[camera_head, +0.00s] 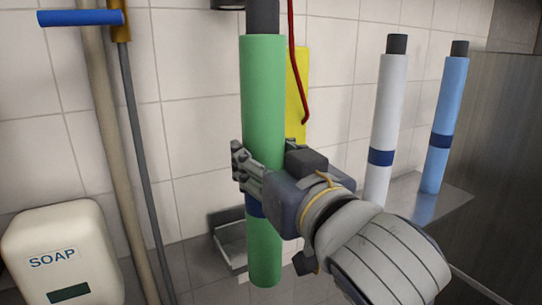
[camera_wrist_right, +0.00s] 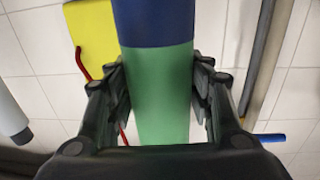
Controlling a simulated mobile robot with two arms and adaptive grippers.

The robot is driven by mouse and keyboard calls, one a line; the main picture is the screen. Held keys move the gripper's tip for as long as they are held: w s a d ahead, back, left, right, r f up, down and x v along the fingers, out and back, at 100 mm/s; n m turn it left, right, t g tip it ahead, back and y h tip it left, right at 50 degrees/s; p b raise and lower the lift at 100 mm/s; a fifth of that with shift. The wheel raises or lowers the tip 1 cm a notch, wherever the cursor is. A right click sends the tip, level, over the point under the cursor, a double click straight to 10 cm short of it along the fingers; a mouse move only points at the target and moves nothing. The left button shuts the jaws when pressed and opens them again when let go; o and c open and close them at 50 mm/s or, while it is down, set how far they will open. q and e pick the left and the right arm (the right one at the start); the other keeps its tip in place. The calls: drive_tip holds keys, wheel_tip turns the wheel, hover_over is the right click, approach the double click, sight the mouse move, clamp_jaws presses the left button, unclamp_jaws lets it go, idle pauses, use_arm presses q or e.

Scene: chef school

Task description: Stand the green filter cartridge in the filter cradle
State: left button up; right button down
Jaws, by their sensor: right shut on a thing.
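The green filter cartridge (camera_head: 262,100) is a long green cylinder with a dark top end and a dark blue band. It hangs upright in the air in front of the tiled wall. My right gripper (camera_head: 262,182) is shut on it around its middle, just above the band. In the right wrist view the green cartridge (camera_wrist_right: 161,95) runs between the two fingers, with the blue band beyond them. A grey tray-like holder (camera_head: 232,246) shows low behind the cartridge, partly hidden by it; I cannot tell whether it is the filter cradle. My left gripper is not in view.
A white cartridge (camera_head: 385,125) and a light blue cartridge (camera_head: 445,120) stand upright on a grey shelf (camera_head: 408,200) at the right. A soap dispenser (camera_head: 62,255) is at lower left, near pipes (camera_head: 103,120). A yellow panel (camera_head: 298,95) and a red hose (camera_head: 293,60) are behind the cartridge.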

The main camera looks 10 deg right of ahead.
drive_tip(key=f+b+x, duration=0.1)
drive_tip(key=b+x, duration=0.1)
drive_tip(key=x, duration=0.8)
drive_tip(key=shift+a+f+b, duration=0.4)
idle(0.4)
drive_tip(key=c, duration=0.8)
unclamp_jaws()
drive_tip(key=shift+o, duration=0.5)
drive_tip(key=shift+s, duration=0.15)
